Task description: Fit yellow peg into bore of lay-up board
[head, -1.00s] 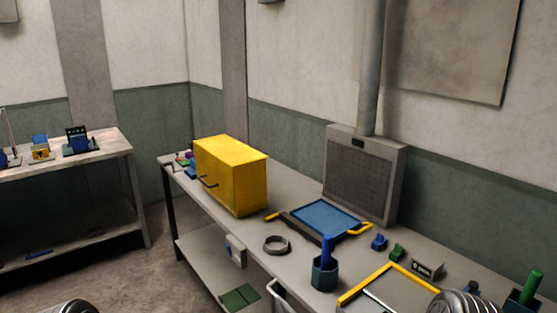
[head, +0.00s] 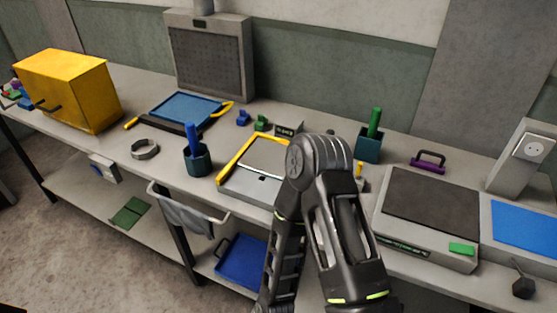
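A small upright yellow piece (head: 359,170), which may be the yellow peg, shows just right of my arm's elbow; its lower part is hard to make out. A yellow-edged board or tray (head: 229,158) with a pale surface lies on the bench left of the elbow. It may be the lay-up board; no bore can be made out, and my arm hides its right part. My folded right arm stands in front of the bench at centre. Neither gripper is in view.
Dark cups hold a blue handle (head: 192,138) and a green handle (head: 374,123). A dark-topped unit (head: 432,205) with a green button stands right, beside a blue pad (head: 525,228). A grey ring (head: 145,149), blue tray (head: 187,110) and yellow cabinet (head: 70,90) are left.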

